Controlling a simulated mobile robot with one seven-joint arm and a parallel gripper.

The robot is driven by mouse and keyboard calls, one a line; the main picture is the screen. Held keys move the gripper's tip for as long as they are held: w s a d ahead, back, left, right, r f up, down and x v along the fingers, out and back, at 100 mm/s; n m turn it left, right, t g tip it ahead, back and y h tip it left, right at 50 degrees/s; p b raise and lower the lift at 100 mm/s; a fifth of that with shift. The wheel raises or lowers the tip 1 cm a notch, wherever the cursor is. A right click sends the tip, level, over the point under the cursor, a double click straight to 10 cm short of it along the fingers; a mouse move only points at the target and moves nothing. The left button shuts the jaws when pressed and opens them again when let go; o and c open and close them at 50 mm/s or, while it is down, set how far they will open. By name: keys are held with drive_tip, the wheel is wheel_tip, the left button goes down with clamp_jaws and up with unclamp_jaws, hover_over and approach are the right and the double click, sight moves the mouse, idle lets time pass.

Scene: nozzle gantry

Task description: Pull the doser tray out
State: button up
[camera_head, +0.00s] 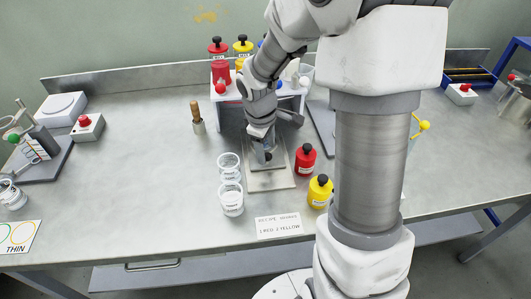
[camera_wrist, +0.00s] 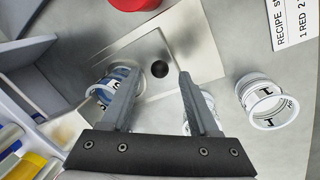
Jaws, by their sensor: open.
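The doser tray (camera_head: 266,183) is a flat grey metal plate lying on the bench in front of the white rack. In the wrist view the tray (camera_wrist: 136,48) shows with a round black knob (camera_wrist: 160,69) on it. My gripper (camera_head: 266,156) is over the tray's rear part. In the wrist view my gripper (camera_wrist: 160,78) is open and empty, one finger on each side of the knob's line. The knob appears just beyond the fingertips; I cannot tell how far below. My arm hides part of the tray's back end.
Two clear jars (camera_head: 231,199) stand close left of the tray. A red bottle (camera_head: 305,160) and a yellow bottle (camera_head: 320,191) stand to its right. A label card (camera_head: 279,226) lies in front. The rack (camera_head: 232,93) holds bottles behind.

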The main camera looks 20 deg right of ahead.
drive_tip(key=shift+w+d+f, duration=0.1)
drive_tip(key=shift+f, duration=0.6)
drive_tip(key=shift+w+d+f, duration=0.1)
drive_tip(key=shift+f, duration=0.55)
clamp_jaws()
idle(0.4)
